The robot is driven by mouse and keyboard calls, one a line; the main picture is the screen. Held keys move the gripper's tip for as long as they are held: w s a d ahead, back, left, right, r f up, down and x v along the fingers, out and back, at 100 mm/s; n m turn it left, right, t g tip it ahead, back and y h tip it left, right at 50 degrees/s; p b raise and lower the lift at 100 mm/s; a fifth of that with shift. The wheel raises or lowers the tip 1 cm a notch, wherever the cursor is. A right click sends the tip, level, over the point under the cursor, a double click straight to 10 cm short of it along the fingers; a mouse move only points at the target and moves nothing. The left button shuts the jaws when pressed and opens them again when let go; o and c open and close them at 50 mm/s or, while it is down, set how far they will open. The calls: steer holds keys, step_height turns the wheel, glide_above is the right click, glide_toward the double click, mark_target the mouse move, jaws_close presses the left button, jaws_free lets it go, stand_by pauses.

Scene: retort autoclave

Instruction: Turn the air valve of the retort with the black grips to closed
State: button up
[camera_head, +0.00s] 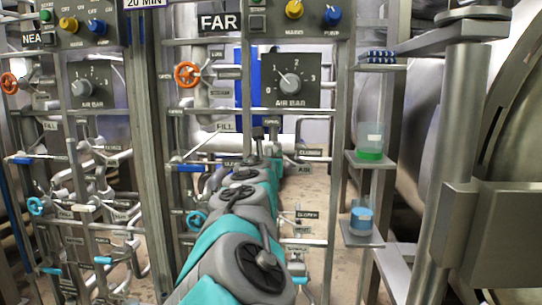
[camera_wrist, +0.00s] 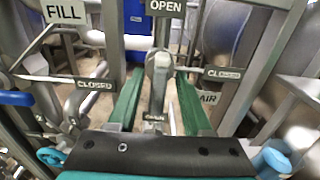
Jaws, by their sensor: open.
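My gripper (camera_wrist: 158,76) is open, with its two green fingers apart in the wrist view. A grey upright valve lever (camera_wrist: 159,66) stands between the fingers; I cannot tell whether either finger touches it. The lever points up toward the OPEN label (camera_wrist: 166,6). In the head view my arm covers most of this valve, on the panel marked FAR (camera_head: 219,22). Black grips are not clearly visible.
The FILL lever with a blue grip (camera_wrist: 15,97) is left of my gripper. Shelves with a green-filled beaker (camera_head: 370,142) and a blue-filled beaker (camera_head: 362,217) stand at right. Pipes and posts crowd the area.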

steer(key=shift+w, duration=0.3)
steer(key=shift+c, duration=0.2)
jaws_close()
